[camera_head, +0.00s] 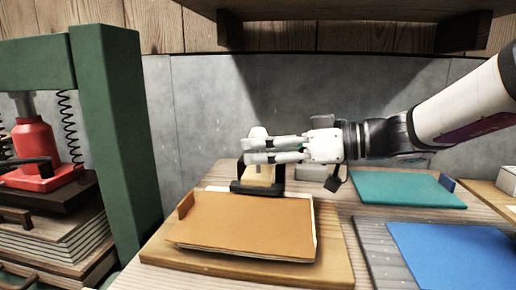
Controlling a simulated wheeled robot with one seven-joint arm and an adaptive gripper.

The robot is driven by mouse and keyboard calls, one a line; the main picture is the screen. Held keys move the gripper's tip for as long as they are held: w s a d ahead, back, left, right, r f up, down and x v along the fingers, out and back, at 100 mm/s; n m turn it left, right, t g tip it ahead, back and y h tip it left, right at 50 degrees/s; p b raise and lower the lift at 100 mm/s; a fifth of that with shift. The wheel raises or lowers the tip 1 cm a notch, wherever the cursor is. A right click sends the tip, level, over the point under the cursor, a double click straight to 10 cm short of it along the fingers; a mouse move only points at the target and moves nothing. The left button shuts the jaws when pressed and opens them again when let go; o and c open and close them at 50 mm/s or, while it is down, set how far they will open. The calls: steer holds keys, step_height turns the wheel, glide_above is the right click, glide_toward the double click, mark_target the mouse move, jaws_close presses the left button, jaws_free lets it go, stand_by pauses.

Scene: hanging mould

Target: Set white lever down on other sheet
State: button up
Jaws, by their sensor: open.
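My gripper (247,150) reaches in from the right, its two pale fingers pointing left and slightly apart. It is open, above and behind the brown sheet. A small white rounded piece (258,132) shows just above the fingertips; it may be part of the white lever, but the fingers hide its lower part. I cannot tell whether they touch it. Below the fingers is a pale block (258,176) in a black frame (259,189). A brown sheet (248,222) lies on a wooden board in front. A teal sheet (405,188) and a blue sheet (455,257) lie to the right.
A green press frame (115,130) with a red jack (38,148) stands at the left. A wooden shelf (340,12) overhangs the back. A grey wall (205,110) is close behind the gripper. A white object (508,180) sits at the right edge.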

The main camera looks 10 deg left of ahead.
steer(key=v, duration=1)
steer(key=shift+d, duration=0.3)
steer(key=shift+s, duration=0.15)
